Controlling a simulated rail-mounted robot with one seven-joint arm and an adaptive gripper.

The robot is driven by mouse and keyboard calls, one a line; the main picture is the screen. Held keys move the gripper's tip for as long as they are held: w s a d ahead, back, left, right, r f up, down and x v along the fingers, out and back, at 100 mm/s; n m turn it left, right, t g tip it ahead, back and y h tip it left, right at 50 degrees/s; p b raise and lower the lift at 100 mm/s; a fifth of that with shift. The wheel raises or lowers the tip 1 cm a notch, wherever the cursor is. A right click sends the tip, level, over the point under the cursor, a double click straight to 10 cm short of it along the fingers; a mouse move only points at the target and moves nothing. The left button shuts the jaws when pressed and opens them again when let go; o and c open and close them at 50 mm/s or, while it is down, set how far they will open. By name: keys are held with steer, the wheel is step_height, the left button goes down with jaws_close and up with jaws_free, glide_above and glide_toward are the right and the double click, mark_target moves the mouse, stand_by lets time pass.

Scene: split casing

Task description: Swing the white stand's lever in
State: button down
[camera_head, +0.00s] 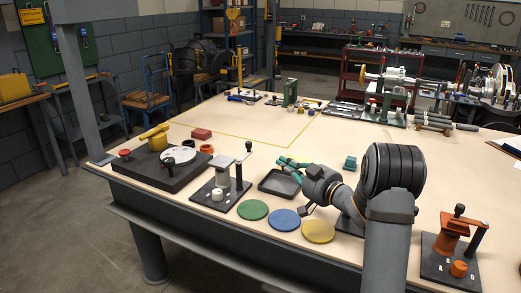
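The white stand (219,182) is left of the picture's middle near the table's front edge. It has a dark base (212,201), a pale upright block and a short white knob (217,195).
A black tray (280,190) lies between stand and gripper. Green (252,209), blue (285,219) and yellow (318,231) discs lie in front. A dark plate with a yellow handle (155,133) is left. An orange stand (453,236) is right. The taped area behind is mostly clear.

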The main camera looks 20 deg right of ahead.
steer(key=shift+w, duration=0.1)
steer(key=w+a+p, duration=0.2)
steer(key=w, duration=1.1)
steer(key=shift+w+a+f, duration=0.3)
steer(key=shift+w+a+p, duration=0.1)
steer(key=shift+p, duration=0.2)
